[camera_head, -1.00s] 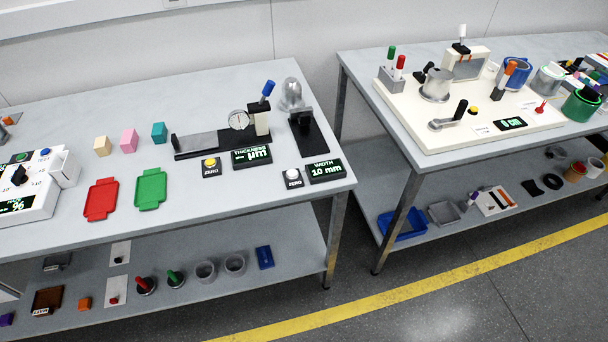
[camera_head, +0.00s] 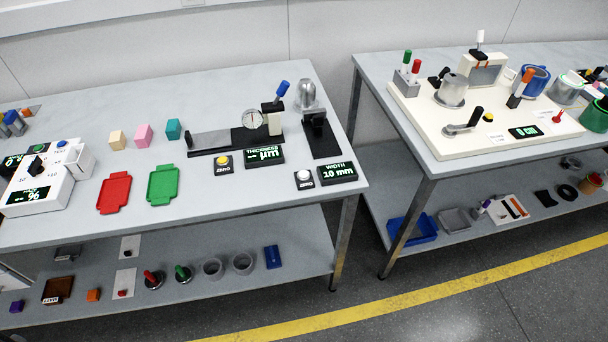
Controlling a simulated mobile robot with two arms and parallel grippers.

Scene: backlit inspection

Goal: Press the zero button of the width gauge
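The width gauge stands near the right end of the left table. Its display (camera_head: 337,173) reads "WIDTH 10 mm" in green. Its zero button (camera_head: 304,176) is a white cap on a small dark box labelled ZERO, just left of that display. The gauge's black base (camera_head: 322,141) with a grey rounded part (camera_head: 308,96) stands behind it. A second zero button (camera_head: 223,160) with a yellow cap sits further left, beside the thickness display (camera_head: 264,156). Neither of my grippers shows in the head view.
A red tray (camera_head: 114,192) and a green tray (camera_head: 163,185) lie left of the gauges, with several coloured cubes behind. A white device (camera_head: 40,188) stands at the far left. A gap separates this table from the right table, which holds a white panel (camera_head: 450,143).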

